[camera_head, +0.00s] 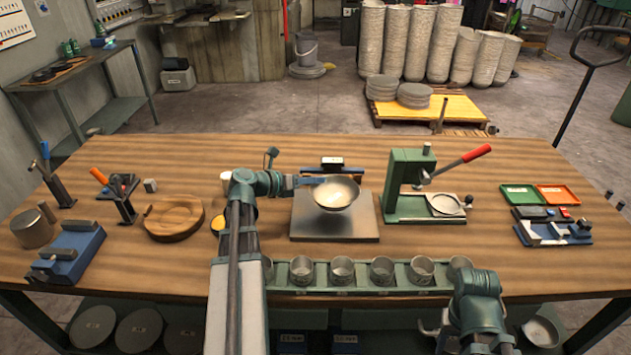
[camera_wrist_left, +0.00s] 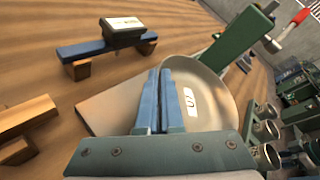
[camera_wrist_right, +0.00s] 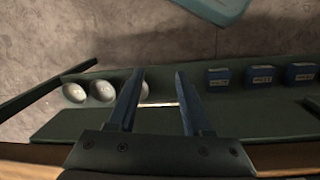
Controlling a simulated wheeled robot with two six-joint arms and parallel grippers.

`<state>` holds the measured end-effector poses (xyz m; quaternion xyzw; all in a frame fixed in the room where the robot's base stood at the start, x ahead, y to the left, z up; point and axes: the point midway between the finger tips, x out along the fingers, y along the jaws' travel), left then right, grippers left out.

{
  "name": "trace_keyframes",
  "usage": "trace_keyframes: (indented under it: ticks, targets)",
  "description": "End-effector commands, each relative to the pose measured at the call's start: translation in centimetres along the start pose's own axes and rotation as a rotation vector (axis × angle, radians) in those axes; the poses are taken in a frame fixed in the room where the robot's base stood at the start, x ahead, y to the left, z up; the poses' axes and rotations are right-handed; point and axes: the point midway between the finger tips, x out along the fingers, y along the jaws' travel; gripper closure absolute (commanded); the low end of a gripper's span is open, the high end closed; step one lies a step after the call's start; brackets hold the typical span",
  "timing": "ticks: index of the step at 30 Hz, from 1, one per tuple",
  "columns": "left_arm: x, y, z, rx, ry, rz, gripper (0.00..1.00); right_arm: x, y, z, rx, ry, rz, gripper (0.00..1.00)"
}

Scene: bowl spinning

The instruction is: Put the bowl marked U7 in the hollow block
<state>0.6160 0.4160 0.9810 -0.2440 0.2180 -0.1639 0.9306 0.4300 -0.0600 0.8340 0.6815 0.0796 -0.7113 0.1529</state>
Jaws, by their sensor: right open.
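The pale metal bowl (camera_head: 336,193) is at the square grey plate (camera_head: 335,228) in the middle of the table; I cannot tell if it touches the plate. Its white label reads U7 in the left wrist view (camera_wrist_left: 190,102). My left gripper (camera_head: 318,181) is shut on the bowl's rim, its blue fingers (camera_wrist_left: 166,100) close together at the wall. A round wooden block with a shallow hollow (camera_head: 173,218) lies left of my left arm. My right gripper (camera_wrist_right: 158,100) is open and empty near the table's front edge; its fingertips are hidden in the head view.
A green press (camera_head: 412,187) with a red handle stands right of the plate. A green rack (camera_head: 362,272) of several cups runs along the front edge. A small scale-like device (camera_head: 332,163) is behind the plate. Green and orange trays (camera_head: 540,195) lie at right.

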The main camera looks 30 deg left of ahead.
Motion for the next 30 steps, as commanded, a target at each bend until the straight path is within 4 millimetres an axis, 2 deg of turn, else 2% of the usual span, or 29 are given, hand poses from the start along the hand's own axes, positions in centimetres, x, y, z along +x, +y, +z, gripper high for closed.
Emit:
trace_keyframes:
  ticks: [1, 10, 14, 30]
  targets:
    - [-0.5, -0.9, 1.3, 0.0, 0.0, 0.0, 1.0, -1.7, 0.2, 0.1, 0.0, 0.0, 0.0, 0.5]
    - [-1.9, -3.0, 4.6, 0.0, 0.0, 0.0, 1.0, -5.8, 0.6, 0.3, 0.0, 0.0, 0.0, 0.5]
    - [-2.1, -3.3, 5.0, 0.0, 0.0, 0.0, 1.0, -6.3, 0.6, 0.4, 0.0, 0.0, 0.0, 0.5]
    - [-2.0, -3.3, 4.9, -0.001, 0.0, 0.0, 1.0, -6.2, 0.6, 0.4, 0.0, 0.0, 0.0, 0.5]
